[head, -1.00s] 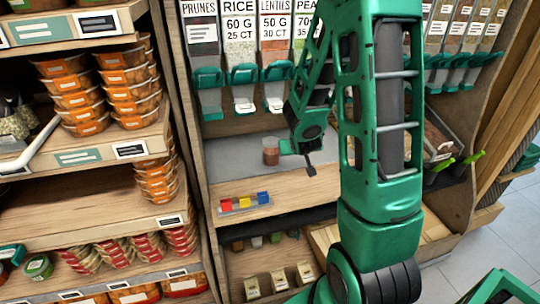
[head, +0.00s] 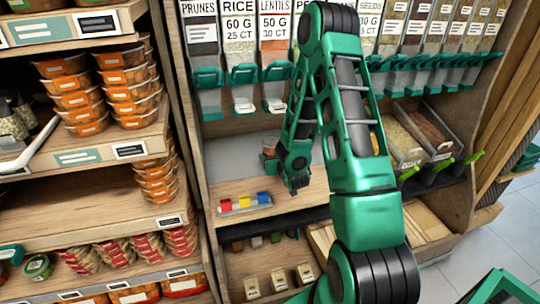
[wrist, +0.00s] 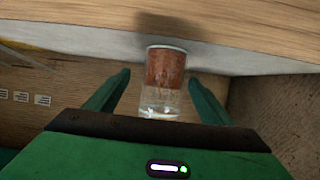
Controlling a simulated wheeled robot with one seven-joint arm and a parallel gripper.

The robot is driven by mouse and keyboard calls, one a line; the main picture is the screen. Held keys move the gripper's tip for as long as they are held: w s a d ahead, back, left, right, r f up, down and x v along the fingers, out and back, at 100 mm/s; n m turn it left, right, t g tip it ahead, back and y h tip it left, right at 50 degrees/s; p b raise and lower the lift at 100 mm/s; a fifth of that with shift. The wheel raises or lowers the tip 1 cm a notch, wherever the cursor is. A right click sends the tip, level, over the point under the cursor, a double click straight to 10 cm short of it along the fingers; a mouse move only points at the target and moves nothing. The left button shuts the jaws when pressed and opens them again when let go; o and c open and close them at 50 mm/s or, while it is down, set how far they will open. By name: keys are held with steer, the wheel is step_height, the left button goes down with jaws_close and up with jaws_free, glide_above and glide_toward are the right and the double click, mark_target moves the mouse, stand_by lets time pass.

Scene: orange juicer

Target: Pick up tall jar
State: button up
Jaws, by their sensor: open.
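The tall jar is clear with reddish-brown contents. In the head view the jar (head: 269,149) stands on the grey counter behind the wooden ledge, partly hidden by my arm. In the wrist view the jar (wrist: 165,72) appears upside down, its clear part toward the palm. My gripper (wrist: 159,77) is open, with one green finger on each side of the jar. Gaps show between the jar and both fingers, and I see no contact. In the head view my wrist hangs over the ledge just right of the jar, and the fingers are mostly hidden.
A row of red, yellow and blue blocks (head: 243,202) sits on the wooden ledge in front of the jar. Labelled dispensers (head: 240,50) hang above the counter. Shelves with stacked orange tubs (head: 72,84) stand at the left. Open bins with scoops (head: 405,140) are at the right.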

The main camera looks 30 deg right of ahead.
steer(key=shift+w+a+r+x, duration=0.1)
steer(key=shift+x, duration=1.2)
steer(key=shift+w+a+r+x, duration=0.1)
steer(key=shift+x, duration=1.25)
steer(key=shift+a+r+x, duration=0.1)
steer(key=shift+x, duration=1.2)
steer(key=c, duration=1.5)
